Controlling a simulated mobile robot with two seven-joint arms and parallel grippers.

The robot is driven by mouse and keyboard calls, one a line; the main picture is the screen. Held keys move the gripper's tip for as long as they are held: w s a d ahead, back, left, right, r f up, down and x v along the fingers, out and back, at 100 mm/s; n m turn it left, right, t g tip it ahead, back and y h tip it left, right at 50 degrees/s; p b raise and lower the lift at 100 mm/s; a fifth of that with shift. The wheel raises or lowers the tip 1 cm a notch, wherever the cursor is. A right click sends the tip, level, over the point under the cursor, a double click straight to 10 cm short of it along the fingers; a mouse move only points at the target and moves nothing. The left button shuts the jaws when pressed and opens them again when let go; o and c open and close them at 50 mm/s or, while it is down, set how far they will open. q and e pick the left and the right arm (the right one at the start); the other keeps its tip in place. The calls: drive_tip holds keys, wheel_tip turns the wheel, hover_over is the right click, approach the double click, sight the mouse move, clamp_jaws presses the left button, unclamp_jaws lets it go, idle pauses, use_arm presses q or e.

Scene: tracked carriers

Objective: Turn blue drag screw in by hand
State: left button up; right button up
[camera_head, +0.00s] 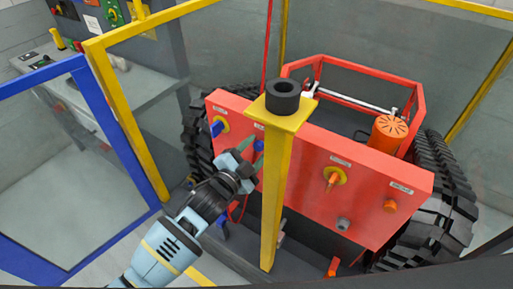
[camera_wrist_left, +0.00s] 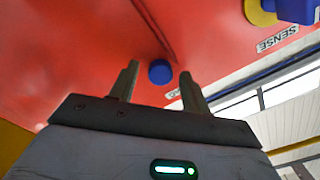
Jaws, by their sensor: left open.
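A small round blue knob (camera_wrist_left: 160,72), which looks like the blue drag screw, sits on the red panel (camera_wrist_left: 80,45). In the left wrist view it shows between the two fingers of my open left gripper (camera_wrist_left: 157,80), with space on both sides. The label beside it is mostly hidden by a finger. In the head view a blue knob (camera_head: 258,145) shows at the fingertips of my left gripper (camera_head: 250,150), close to the red panel (camera_head: 300,165). I cannot tell how far the screw is in. My right gripper is out of view.
A yellow post (camera_head: 275,190) with a black ring (camera_head: 283,97) on top stands just right of my left gripper. A larger blue knob (camera_head: 217,127) on a yellow disc is to the left. An orange handle (camera_head: 331,181) is farther right. A blue-and-yellow frame (camera_head: 120,120) stands at left.

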use_arm(q)
drive_tip(key=n, duration=0.5)
drive_tip(key=shift+n, duration=0.3)
drive_tip(key=n, duration=0.4)
